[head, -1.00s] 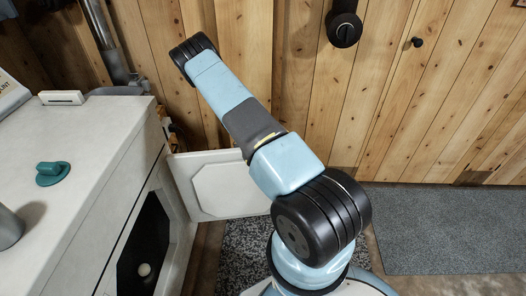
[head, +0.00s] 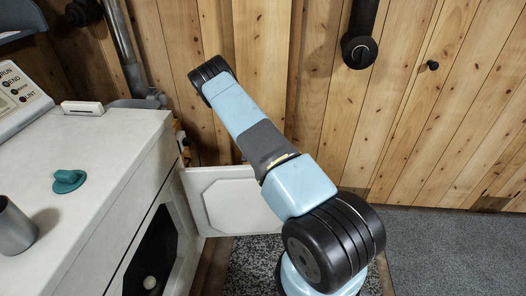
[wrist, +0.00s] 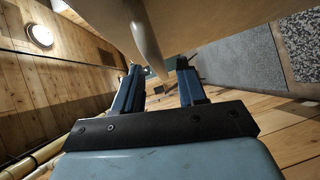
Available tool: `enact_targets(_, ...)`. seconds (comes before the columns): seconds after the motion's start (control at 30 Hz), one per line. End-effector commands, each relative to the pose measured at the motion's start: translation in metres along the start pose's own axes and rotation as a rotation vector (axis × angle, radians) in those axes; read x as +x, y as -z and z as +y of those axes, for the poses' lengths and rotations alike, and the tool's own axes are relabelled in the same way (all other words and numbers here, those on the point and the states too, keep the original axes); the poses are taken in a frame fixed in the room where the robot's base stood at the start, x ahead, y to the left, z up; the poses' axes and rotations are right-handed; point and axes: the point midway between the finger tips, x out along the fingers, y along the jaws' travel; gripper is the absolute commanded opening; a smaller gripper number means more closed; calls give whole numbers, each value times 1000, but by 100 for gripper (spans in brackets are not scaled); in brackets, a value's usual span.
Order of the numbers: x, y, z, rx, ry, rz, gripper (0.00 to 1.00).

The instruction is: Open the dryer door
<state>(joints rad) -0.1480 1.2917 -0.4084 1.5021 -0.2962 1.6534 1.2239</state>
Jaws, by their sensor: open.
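The white dryer (head: 130,140) stands at the left in the head view. Its door (head: 215,205), a white panel with an octagonal recess, stands swung out from the front, and the dark drum opening (head: 150,250) shows. My arm crosses in front of part of the door. My gripper is hidden in the head view. In the wrist view my gripper (wrist: 160,75) is open, its two blue fingers apart. A pale curved bar (wrist: 147,42), seemingly the door's handle, hangs from a tan surface just beyond the fingers. I cannot tell if they touch.
A teal knob-like object (head: 68,181), a grey cup (head: 14,228) and a small white box (head: 83,107) are on the dryer top. A pine wall (head: 440,100) closes the back. Grey carpet (head: 440,245) lies clear at the right.

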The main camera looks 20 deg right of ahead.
Motion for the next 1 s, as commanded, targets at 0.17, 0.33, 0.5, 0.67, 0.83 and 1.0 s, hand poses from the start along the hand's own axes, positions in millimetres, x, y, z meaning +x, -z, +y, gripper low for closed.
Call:
enact_targets(0.17, -37, 1, -2, 1, 3, 3, 41)
enact_targets(0.33, -68, 1, -2, 0, 2, 1, 41)
enact_targets(0.5, -89, 2, -2, 1, 1, 0, 41)
enact_targets(0.67, -98, 2, -2, 0, 0, 0, 41)
enact_targets(0.83, -100, 1, -2, -1, 0, -1, 41)
enact_targets(1.0, -100, 1, -2, -1, 0, -1, 41)
